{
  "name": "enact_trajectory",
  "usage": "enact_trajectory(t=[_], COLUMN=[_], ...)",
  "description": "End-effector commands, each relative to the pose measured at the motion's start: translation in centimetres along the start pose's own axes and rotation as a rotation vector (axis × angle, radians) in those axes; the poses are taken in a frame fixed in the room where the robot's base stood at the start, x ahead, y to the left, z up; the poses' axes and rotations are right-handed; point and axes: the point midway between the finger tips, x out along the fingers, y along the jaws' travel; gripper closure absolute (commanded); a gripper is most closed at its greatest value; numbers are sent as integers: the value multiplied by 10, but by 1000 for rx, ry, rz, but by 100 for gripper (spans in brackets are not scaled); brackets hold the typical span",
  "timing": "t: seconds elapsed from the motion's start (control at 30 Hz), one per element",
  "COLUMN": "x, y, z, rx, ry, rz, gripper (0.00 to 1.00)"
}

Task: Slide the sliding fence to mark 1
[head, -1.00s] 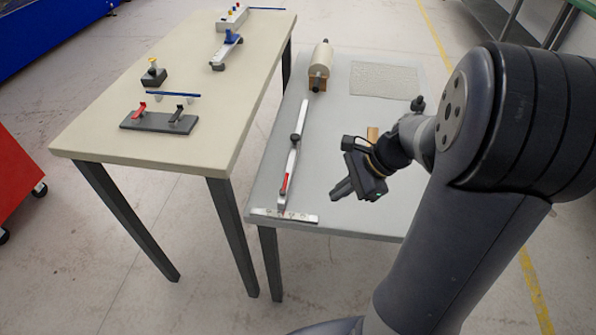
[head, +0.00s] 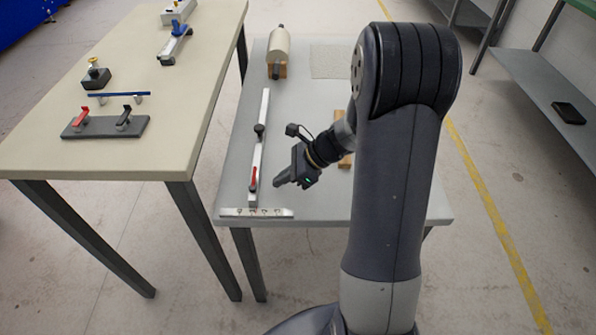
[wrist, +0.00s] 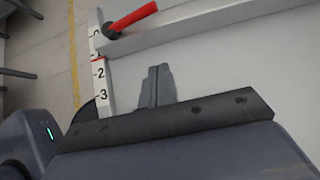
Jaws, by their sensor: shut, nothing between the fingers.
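The sliding fence is a long silver bar (head: 260,150) with a red handle (head: 253,178) and a black knob (head: 259,129). Its near end meets a white scale strip (head: 235,212) at the table's front edge. In the wrist view the fence (wrist: 180,32) crosses the top, with its red handle (wrist: 131,18) above. The numbered scale (wrist: 105,106) stands at left; 2 and 3 are readable, and a thin red line lies just above 2. My gripper (head: 279,183) is shut and empty, just right of the fence. Its fingertips (wrist: 157,70) appear short of the bar.
A cream roller (head: 279,48) and a textured mat (head: 330,62) lie at the grey table's back. A small wooden block (head: 345,160) is partly behind my arm. A beige table (head: 170,110) with clamps and fixtures stands at left. The grey surface around my gripper looks clear.

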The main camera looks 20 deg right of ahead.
Motion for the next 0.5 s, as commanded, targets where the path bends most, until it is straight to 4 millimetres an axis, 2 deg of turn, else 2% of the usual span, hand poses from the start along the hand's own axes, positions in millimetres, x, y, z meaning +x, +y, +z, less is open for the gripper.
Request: enact_trajectory(t=[0.03,0.2,0.5], x=[5,16,19], y=[0,0,0], z=[7,19,22], rx=[-5,-3,-1], ry=[0,0,0], rz=[0,0,-2], gripper=[100,100,100])
